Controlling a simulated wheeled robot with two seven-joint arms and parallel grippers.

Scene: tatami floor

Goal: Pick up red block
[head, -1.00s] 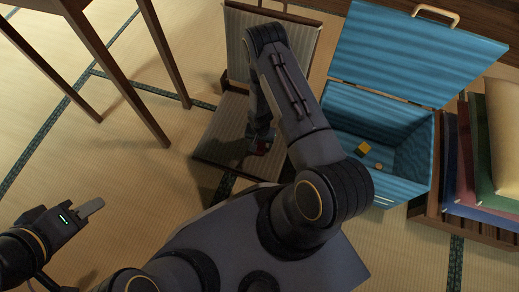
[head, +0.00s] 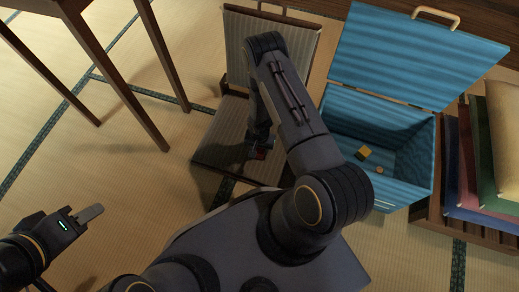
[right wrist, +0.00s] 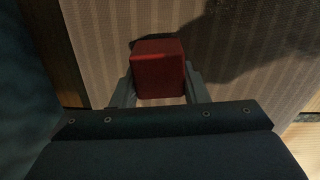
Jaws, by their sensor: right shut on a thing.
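The red block (right wrist: 159,68) sits between the two fingers of my right gripper (right wrist: 160,90) in the right wrist view, with a finger against each side. In the head view the red block (head: 260,154) shows small and dark, partly hidden by my right gripper (head: 258,148), over the seat of a low striped chair (head: 215,150). I cannot tell whether the block touches the seat. My left gripper (head: 90,213) is at the lower left, away from the chair. Whether its jaws are apart is not clear.
An open blue box (head: 400,190) with a raised lid stands right of the chair, holding a yellow block (head: 363,152) and a small round thing (head: 379,169). A rack of coloured cushions (head: 490,170) is at far right. A wooden table (head: 130,95) stands at upper left.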

